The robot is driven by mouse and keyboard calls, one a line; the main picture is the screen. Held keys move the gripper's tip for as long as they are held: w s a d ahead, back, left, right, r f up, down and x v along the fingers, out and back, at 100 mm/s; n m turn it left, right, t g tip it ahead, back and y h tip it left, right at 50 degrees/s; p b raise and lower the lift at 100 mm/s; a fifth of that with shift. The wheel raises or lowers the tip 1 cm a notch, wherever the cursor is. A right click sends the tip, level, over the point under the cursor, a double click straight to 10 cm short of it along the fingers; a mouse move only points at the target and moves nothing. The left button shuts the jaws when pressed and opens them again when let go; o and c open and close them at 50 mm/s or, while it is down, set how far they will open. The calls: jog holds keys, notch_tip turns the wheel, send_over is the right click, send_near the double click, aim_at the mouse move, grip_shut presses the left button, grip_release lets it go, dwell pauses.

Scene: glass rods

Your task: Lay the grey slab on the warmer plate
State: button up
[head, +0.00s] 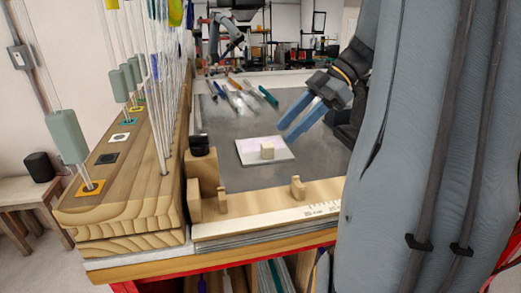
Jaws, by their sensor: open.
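My gripper (287,133) has blue fingers and is open, with nothing seen between them. It is tilted down to the left over the dark grey work surface, up and to the right of a pale, thin square plate (246,154). That plate may be the warmer plate; I cannot tell for sure. I cannot single out a separate grey slab lying on the bench. Grey-green blocks (67,136) sit on upright glass rods at the left, the nearest being the largest.
A wooden rack (140,180) with many glass rods and coloured square marks stands at the left. Pen-like tools (240,98) lie at the back. Small wooden posts (297,188) and a dark-topped post (199,146) stand near the front edge. The dark surface (310,165) is clear around the plate.

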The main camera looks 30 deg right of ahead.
aim_at(272, 144)
jog(key=shift+p+x, duration=1.05)
jog(key=shift+x, duration=2.1)
jog(key=shift+w, duration=0.15)
grip_shut()
